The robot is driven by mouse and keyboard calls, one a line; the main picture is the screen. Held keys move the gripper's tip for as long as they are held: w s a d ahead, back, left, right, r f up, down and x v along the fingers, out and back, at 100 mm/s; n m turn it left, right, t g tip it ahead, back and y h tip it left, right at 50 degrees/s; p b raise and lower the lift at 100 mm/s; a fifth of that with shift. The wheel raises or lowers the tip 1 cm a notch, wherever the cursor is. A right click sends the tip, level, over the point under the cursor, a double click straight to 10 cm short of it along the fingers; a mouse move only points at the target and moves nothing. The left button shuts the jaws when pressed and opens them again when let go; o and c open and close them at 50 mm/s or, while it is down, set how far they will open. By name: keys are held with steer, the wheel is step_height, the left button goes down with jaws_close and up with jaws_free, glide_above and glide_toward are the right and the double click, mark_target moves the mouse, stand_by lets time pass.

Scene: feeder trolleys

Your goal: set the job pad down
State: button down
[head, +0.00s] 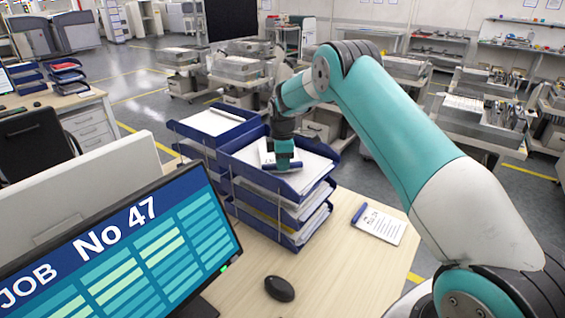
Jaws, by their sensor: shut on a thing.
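My gripper (285,162) points down over the top tray (320,183) of the nearer blue tray stack. It is shut on a job pad (267,156), a small white pad with a dark blue edge. The gripper hides part of the pad. A second pad (380,223), white with a blue top strip and some print, lies flat on the wooden desk to the right of the stack.
A monitor (120,250) reading "JOB No 47" stands at front left, with a black mouse (279,289) beside it. Another blue tray stack (215,124) stands behind the nearer one. Bare desk (335,265) shows at front right. Trolleys (480,120) stand beyond.

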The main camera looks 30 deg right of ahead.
steer(key=shift+f, duration=0.5)
steer(key=c, duration=1.1)
jaws_free()
steer(key=shift+f, duration=0.1)
steer(key=shift+o, duration=0.2)
step_height(320, 180, up, 12)
steer(key=r+b, duration=0.1)
steer(key=b, duration=0.2)
steer(key=s+a+r+m+y, duration=0.1)
steer(key=s+a+r, duration=0.3)
steer(key=s+a, duration=0.25)
steer(key=s+a+r+m, duration=0.1)
steer(key=s+a+r, duration=0.3)
steer(key=s+a, duration=0.25)
steer(key=s+a+f+m+y, duration=0.1)
steer(key=s+a, duration=0.3)
steer(key=s, duration=1)
steer(key=s+a+f+m+y+b, duration=0.1)
steer(key=s+a+m+y, duration=0.1)
steer(key=s, duration=1.3)
steer(key=shift+a+m, duration=0.9)
steer(key=shift+m, duration=0.1)
